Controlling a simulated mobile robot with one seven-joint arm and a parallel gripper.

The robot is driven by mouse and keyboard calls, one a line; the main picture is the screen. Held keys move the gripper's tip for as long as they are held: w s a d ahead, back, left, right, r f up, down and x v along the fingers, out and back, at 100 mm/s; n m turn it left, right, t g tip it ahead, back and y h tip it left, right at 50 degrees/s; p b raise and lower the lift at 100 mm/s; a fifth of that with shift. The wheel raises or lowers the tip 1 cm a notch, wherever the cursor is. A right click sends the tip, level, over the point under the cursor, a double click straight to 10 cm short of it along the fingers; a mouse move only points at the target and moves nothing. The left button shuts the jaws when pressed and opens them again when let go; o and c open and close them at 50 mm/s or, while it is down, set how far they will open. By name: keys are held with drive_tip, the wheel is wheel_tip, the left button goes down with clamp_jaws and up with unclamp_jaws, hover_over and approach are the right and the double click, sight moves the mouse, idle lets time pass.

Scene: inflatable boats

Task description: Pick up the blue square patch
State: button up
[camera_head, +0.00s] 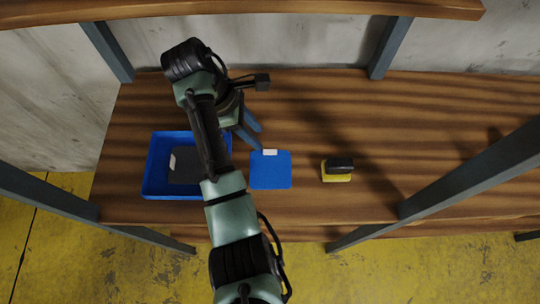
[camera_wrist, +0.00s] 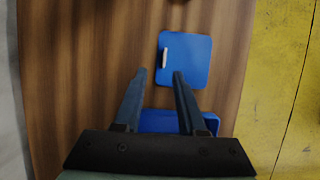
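The blue square patch (camera_head: 271,172) lies flat on the wooden shelf, with a small white tab (camera_head: 270,152) at its back edge. It also shows in the wrist view (camera_wrist: 188,62), with the white tab on its left side. My gripper (camera_head: 254,138) is open and empty, above the shelf just behind and left of the patch. In the wrist view the two fingertips (camera_wrist: 161,74) are apart, and the patch lies beyond them, with the right fingertip overlapping the patch's lower edge in the picture.
A blue tray (camera_head: 155,178) with a dark patch (camera_head: 184,172) in it stands left of the blue patch, partly hidden by my arm. A yellow and black block-like object (camera_head: 337,170) sits to the right. Grey metal posts (camera_head: 470,170) frame the shelf. An upper board (camera_head: 250,8) runs along the back.

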sight(270, 150)
drive_tip(key=shift+s+d+f+b, duration=0.15)
drive_tip(key=shift+d+f+b, duration=0.1)
drive_tip(key=shift+f, duration=0.15)
drive_tip(key=shift+s+d+f+b, duration=0.1)
drive_tip(key=shift+s+f+b, duration=0.1)
drive_tip(key=shift+f, duration=0.15)
drive_tip(key=x, duration=0.5)
drive_tip(key=shift+s+d+r+p, duration=0.1)
drive_tip(key=shift+p, duration=0.2)
drive_tip(key=shift+c, duration=0.3)
clamp_jaws()
